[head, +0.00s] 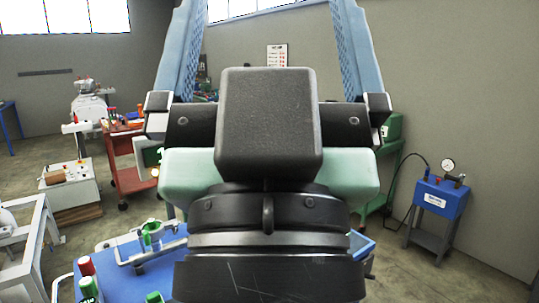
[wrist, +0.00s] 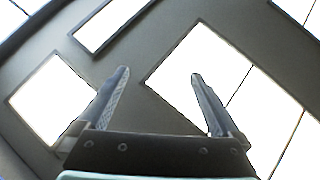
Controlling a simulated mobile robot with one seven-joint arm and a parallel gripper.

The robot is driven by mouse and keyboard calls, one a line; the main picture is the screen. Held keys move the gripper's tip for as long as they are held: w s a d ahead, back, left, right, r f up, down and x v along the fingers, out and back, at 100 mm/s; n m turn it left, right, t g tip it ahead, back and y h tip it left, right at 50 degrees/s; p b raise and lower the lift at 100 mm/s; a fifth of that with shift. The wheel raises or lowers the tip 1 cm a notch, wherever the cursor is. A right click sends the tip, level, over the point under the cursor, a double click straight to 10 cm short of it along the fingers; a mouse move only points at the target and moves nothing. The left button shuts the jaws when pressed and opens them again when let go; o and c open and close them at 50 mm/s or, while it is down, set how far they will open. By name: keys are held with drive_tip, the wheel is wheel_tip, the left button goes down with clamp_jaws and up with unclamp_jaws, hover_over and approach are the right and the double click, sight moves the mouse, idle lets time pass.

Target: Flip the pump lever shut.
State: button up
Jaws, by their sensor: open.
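A blue pump box (head: 438,198) with a pale label stands on a dark stand at the right in the head view. A round dial gauge (head: 448,165) rises from its top. Small red parts show on its top; I cannot tell which is the lever or how it is set. My gripper (head: 263,8) is large in the middle of the head view, pointing up, far in front of the pump. In the wrist view my gripper (wrist: 160,74) is open and empty, its two fingers wide apart. The pump is not in the wrist view.
A blue bench (head: 190,272) with a metal clamp frame (head: 150,250) and red and green bottles lies below left. A red cart (head: 130,165) stands behind it. A black hose runs left of the pump. Floor (head: 465,275) is clear at lower right. Bright windows fill the wrist view.

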wheel_tip(320, 180, up, 3)
drive_tip(key=shift+r+p, duration=0.15)
drive_tip(key=shift+p, duration=0.7)
